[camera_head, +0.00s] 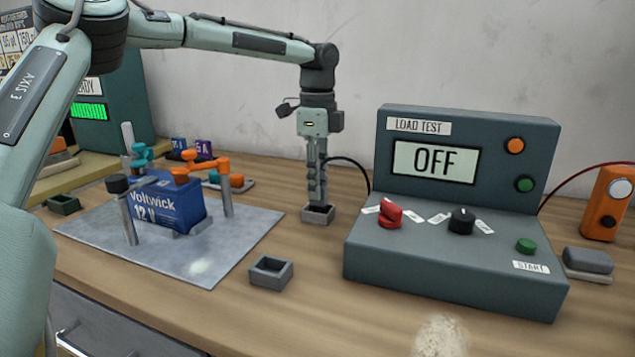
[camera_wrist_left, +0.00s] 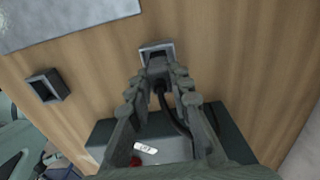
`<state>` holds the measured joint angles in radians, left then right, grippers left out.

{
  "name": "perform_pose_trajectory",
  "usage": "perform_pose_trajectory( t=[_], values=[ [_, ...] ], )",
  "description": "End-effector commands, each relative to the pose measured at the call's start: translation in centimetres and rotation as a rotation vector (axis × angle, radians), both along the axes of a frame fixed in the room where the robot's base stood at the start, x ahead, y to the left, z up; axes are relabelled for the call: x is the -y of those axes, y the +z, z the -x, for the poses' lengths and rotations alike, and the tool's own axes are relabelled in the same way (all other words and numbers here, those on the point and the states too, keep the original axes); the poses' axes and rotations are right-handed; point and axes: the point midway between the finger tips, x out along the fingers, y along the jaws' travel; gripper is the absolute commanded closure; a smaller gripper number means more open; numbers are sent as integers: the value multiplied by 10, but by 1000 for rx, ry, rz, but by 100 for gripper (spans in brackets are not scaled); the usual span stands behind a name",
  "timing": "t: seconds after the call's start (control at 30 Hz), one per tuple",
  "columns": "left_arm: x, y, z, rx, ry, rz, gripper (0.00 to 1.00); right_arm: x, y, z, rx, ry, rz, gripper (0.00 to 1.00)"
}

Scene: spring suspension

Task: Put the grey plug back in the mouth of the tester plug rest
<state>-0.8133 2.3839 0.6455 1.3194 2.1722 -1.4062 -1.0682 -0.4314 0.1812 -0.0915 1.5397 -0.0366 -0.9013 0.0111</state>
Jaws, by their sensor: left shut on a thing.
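A small grey square holder (camera_head: 318,215), which looks like the tester plug rest, stands on the table left of the load tester. It also shows in the left wrist view (camera_wrist_left: 156,45). My left gripper (camera_head: 317,192) points straight down over it, fingertips close to its mouth. The gripper is shut on the grey plug (camera_wrist_left: 158,66), which is mostly hidden between the fingers. A black cable (camera_wrist_left: 171,112) runs from the plug to the tester. How deep the plug sits in the mouth cannot be told. My right gripper is not in view.
The load tester (camera_head: 455,220) reads OFF, with a red and a black knob. An empty grey holder (camera_head: 270,273) stands front left of the rest. A blue battery (camera_head: 167,205) with clamps stands on a metal plate (camera_head: 245,226). An orange device (camera_head: 607,203) stands far right.

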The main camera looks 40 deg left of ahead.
Motion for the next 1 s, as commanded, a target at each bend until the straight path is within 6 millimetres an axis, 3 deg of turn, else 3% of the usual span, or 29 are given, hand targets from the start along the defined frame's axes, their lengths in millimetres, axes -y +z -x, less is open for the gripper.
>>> perform_pose_trajectory(
  t=[0.1,0.13,0.27,0.67,1.0],
  values=[
    [0,-4,0,-1,0,0,100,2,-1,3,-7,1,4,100],
    [0,-3,0,0,0,1,77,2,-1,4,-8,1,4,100],
    [0,-3,0,-1,0,0,61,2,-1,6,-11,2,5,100],
    [0,4,0,1,0,0,60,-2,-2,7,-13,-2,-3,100],
    [0,71,-1,3,0,-1,60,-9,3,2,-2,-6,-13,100]
  ],
)
